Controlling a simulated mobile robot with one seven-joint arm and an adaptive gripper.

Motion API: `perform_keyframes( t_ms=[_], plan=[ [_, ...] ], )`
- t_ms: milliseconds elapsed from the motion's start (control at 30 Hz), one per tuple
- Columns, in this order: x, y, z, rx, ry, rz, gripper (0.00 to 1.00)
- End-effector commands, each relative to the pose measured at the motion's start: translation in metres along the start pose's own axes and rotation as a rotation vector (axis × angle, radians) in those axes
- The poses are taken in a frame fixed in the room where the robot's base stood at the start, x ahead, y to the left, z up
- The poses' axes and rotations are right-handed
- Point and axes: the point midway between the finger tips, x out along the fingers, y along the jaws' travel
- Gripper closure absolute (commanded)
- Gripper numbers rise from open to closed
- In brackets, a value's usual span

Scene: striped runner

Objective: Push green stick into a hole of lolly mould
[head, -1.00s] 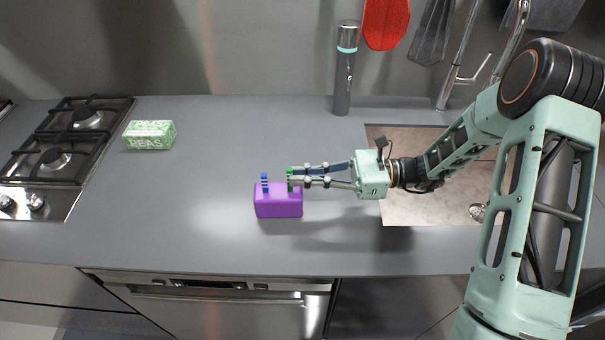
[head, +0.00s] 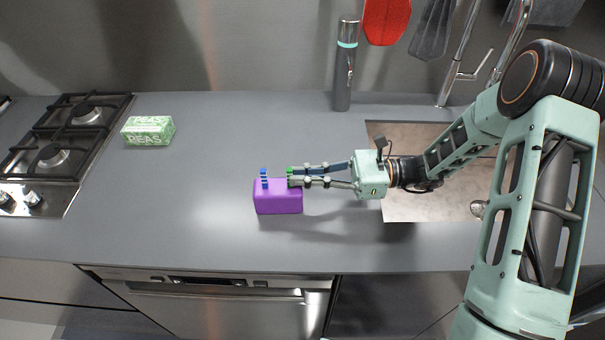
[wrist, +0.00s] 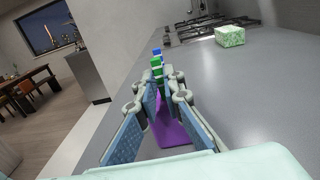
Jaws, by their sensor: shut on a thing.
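The purple lolly mould (head: 278,200) stands on the grey counter; it also shows below my fingers in the wrist view (wrist: 172,132). A blue stick (head: 264,178) stands upright in its left part. The green stick (head: 290,170) is at the right part of the mould, upright, and shows between my fingertips in the wrist view (wrist: 156,72). My gripper (head: 292,176) reaches in from the right and is shut on the green stick, just above the mould's top. The stick's lower end is hidden, so how deep it sits cannot be seen.
A green peas box (head: 148,131) lies at the back left beside the gas hob (head: 70,140). A dark cylinder (head: 345,68) stands at the back wall. The sink (head: 415,205) is under my arm at right. The counter left of the mould is clear.

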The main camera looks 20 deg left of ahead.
Motion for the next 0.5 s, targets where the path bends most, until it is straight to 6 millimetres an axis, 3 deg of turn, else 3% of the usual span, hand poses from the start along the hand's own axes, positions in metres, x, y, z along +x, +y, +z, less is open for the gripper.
perform_keyframes(
  t_ms=[67,100,267,500],
  plan=[
    [-0.0001,-0.0001,-0.0018,0.000,0.000,0.000,1.00],
    [0.0000,-0.0001,-0.0012,0.000,0.000,0.000,0.89],
    [0.0000,0.0000,-0.0011,0.000,0.000,0.000,0.72],
    [-0.0001,0.0000,-0.0012,0.000,0.000,0.000,0.72]
  ],
)
